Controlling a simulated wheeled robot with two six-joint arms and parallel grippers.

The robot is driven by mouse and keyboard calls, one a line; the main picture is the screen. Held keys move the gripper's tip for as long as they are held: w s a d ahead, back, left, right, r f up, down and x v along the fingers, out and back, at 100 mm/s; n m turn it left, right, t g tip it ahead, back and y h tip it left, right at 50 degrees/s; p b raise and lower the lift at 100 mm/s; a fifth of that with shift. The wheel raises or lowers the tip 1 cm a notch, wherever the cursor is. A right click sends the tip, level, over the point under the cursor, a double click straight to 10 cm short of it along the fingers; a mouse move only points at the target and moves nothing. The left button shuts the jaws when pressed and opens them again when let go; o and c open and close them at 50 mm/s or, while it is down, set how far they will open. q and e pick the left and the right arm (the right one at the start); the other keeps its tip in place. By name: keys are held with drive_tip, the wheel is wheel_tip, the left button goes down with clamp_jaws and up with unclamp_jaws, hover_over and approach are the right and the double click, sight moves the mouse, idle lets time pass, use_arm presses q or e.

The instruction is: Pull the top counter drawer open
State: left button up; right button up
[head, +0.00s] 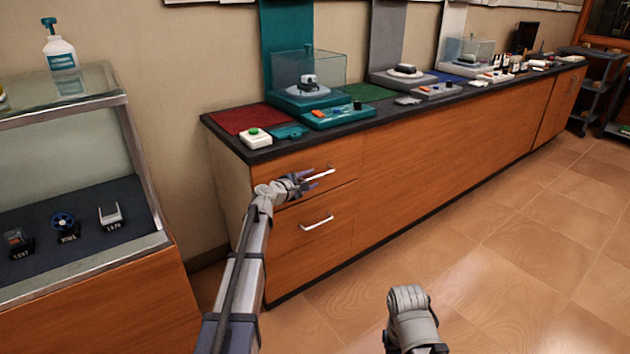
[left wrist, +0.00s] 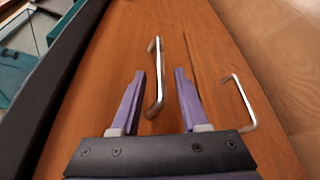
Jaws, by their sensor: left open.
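The top counter drawer (head: 290,162) is a wooden front under the dark countertop, flush with the counter face. Its silver bar handle (head: 322,174) shows beside my left gripper (head: 306,181). In the left wrist view the top handle (left wrist: 155,75) lies between the two purple fingers of my left gripper (left wrist: 160,102), nearer the left finger. The fingers are open, and I cannot tell whether either touches the handle. The lower drawer's handle (head: 317,223) is below, and it also shows in the left wrist view (left wrist: 241,101). My right gripper is out of view; only part of my right arm shows.
A glass display case (head: 75,190) stands at the left. The tiled floor (head: 480,230) in front is clear.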

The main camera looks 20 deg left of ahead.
use_arm(q)
drive_tip(key=x, duration=0.2)
drive_tip(key=shift+w+d+f, duration=0.15)
drive_tip(key=shift+w, duration=0.2)
drive_tip(key=shift+c, duration=0.4)
clamp_jaws()
idle(0.7)
